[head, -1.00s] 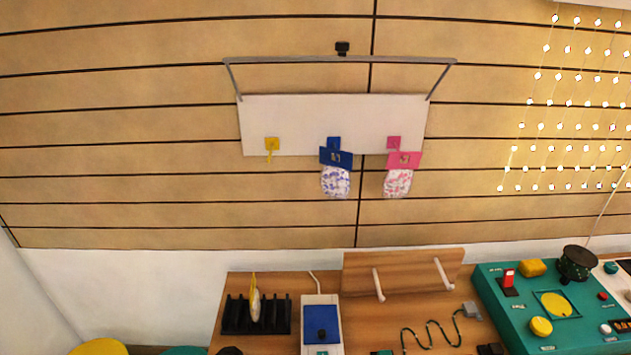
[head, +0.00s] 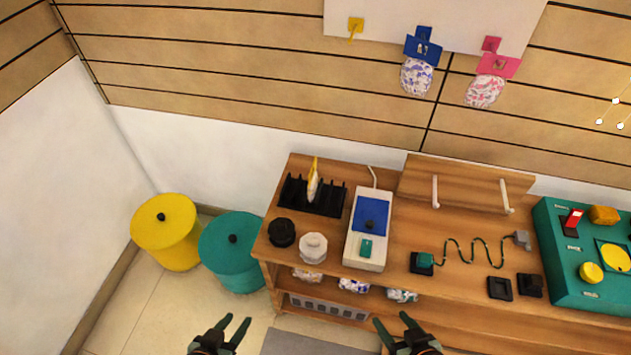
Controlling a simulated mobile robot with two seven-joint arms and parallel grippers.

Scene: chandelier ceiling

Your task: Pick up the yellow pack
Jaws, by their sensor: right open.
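The yellow pack (head: 313,184) stands upright in a black slotted rack (head: 329,206) at the back left of the wooden table. It is seen nearly edge-on, with a yellow top and a pale lower part. My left gripper (head: 238,322) is at the bottom of the view, in front of the table's left part, with its fingers apart and nothing between them. My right gripper (head: 391,321) is also at the bottom, further right, open and empty. Both are well apart from the pack.
A blue-and-white device (head: 367,230) stands right of the rack. A black knob (head: 282,232) and a white knob (head: 313,248) sit in front of it. A yellow bin (head: 166,232) and a teal bin (head: 232,252) stand left. A blue pack (head: 416,76) and a pink pack (head: 486,91) hang on the wall.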

